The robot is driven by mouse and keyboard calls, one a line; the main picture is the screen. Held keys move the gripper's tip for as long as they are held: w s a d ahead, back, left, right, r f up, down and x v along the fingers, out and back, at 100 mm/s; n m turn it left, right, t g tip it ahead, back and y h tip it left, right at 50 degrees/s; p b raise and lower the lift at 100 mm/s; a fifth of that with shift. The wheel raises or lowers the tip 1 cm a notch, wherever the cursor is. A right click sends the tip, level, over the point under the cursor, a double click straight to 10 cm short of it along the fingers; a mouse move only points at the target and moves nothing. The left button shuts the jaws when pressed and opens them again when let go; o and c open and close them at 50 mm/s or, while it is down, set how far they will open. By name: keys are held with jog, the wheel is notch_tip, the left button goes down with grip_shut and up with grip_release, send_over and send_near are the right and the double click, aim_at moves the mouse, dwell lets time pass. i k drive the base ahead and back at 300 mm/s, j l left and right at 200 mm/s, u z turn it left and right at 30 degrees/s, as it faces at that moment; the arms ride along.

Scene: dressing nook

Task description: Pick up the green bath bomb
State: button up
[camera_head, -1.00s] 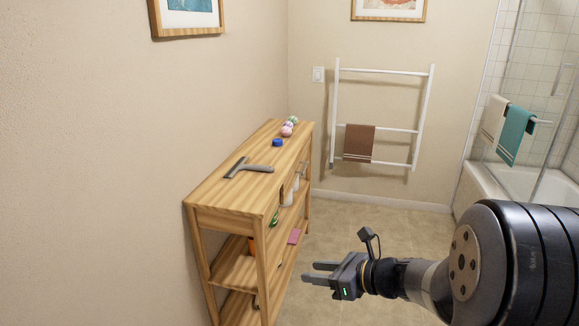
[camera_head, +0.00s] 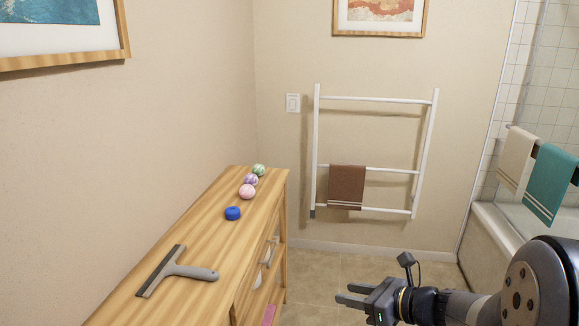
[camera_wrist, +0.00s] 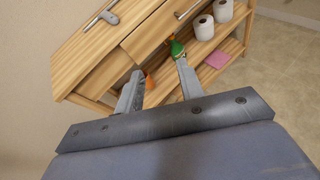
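The green bath bomb (camera_head: 259,170) sits at the far end of the wooden dresser top, in the head view. A purple bath bomb (camera_head: 250,180) and a pink bath bomb (camera_head: 247,191) lie in front of it in a row. My gripper (camera_head: 343,294) is open and empty, out over the floor to the right of the dresser. It also shows in the wrist view (camera_wrist: 157,82), fingers apart, with the dresser's drawers and shelves beyond. The bath bombs are not visible in the wrist view.
A blue round object (camera_head: 233,213) and a grey squeegee (camera_head: 178,271) lie on the dresser top (camera_head: 215,243). A white towel rack (camera_head: 372,169) stands at the back wall. Paper rolls (camera_wrist: 203,27) and a pink item (camera_wrist: 217,60) are on the shelves.

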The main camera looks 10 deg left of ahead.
aim_at(258, 169)
jog(key=i+u, duration=0.1)
jog(key=i, duration=0.45)
jog(key=i+l+u, duration=0.1)
jog(key=i, duration=0.5)
jog(key=i+l+u, duration=0.1)
jog(key=i, duration=0.45)
jog(key=i+l+u, duration=0.25)
jog(key=i+u, duration=0.15)
jog(key=i+l+u, duration=0.45)
jog(key=i, duration=0.15)
